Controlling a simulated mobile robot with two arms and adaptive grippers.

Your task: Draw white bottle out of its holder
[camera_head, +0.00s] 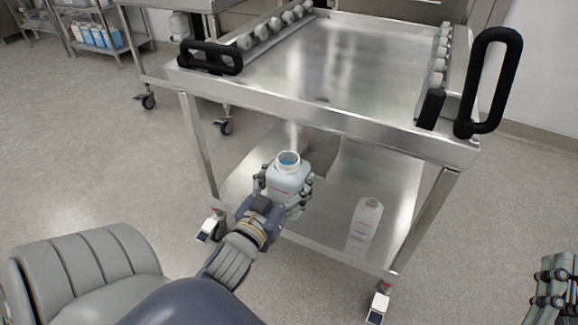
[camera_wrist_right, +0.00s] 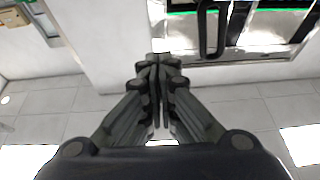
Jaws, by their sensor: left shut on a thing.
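A white bottle (camera_head: 287,181) with an open mouth and blue inside is in my left gripper (camera_head: 285,190), whose fingers close around its sides. It is nearly upright at the cart's lower shelf; the hand hides its base, so I cannot tell whether it touches the shelf. A second white bottle (camera_head: 366,221) stands on that shelf to the right. No holder is clearly visible around the held bottle. My right gripper (camera_head: 552,284) is at the right edge of the head view, away from the cart. In the right wrist view its fingers (camera_wrist_right: 158,75) are together and empty.
The steel cart has a top tray (camera_head: 335,65) with black handles (camera_head: 211,57) and white rollers along both sides. Its lower shelf (camera_head: 385,170) lies beneath, between the legs. Another cart and a rack (camera_head: 98,38) with blue-filled containers stand behind at left. Open floor (camera_head: 90,160) lies left.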

